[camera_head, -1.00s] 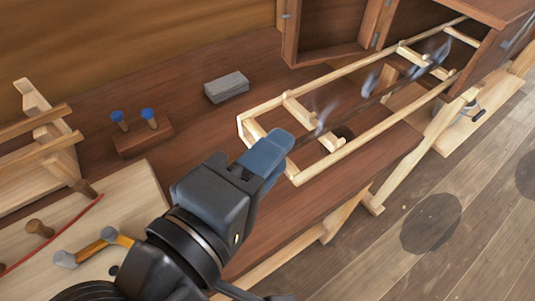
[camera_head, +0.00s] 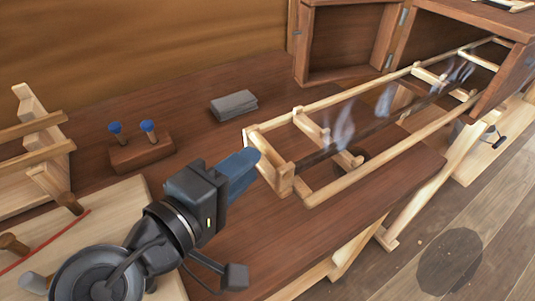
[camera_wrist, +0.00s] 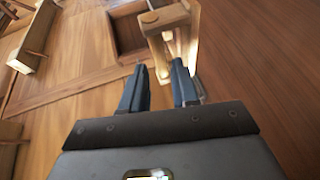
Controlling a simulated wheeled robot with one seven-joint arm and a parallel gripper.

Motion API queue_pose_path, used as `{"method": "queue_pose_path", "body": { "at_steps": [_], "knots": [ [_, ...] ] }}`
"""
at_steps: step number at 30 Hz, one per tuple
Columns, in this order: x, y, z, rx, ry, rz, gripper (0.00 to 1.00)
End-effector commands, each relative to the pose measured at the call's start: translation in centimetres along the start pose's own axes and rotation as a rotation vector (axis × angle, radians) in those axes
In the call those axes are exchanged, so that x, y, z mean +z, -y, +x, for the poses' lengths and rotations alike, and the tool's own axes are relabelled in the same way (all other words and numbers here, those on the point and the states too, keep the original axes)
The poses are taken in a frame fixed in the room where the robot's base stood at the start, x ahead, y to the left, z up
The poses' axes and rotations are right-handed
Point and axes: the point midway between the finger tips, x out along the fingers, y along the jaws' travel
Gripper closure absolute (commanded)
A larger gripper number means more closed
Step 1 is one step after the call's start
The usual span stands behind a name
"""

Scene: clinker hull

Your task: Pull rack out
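The rack (camera_head: 385,161) is a long pale wooden ladder-like frame. It lies along the bench, its near part outside the wooden box (camera_head: 459,22) and its far end inside the open box. Its near end has a wooden block (camera_head: 285,178), which also shows in the wrist view (camera_wrist: 164,17). My gripper (camera_head: 249,160) is just left of that near end. In the wrist view my gripper (camera_wrist: 157,72) has two blue fingers apart, with nothing between them. The rack's end is beyond the fingertips, and I see no contact.
A holder with two blue-topped pegs (camera_head: 140,153) and a grey block (camera_head: 233,104) stand on the bench (camera_head: 216,143) behind. The box door (camera_head: 345,40) is open. A pale board with tools (camera_head: 110,215) is at the left. Wisps of steam hang over the rack.

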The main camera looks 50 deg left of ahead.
Motion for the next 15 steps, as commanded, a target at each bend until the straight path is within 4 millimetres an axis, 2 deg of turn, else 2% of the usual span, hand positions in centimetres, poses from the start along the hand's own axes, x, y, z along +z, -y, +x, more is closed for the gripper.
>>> {"method": "queue_pose_path", "body": {
  "at_steps": [9, 15],
  "knots": [
    [0.1, -0.1, 4.8, -0.001, 0.003, 0.000, 0.71],
    [0.1, -0.1, 6.1, -0.001, 0.002, 0.000, 0.71]
  ]
}}
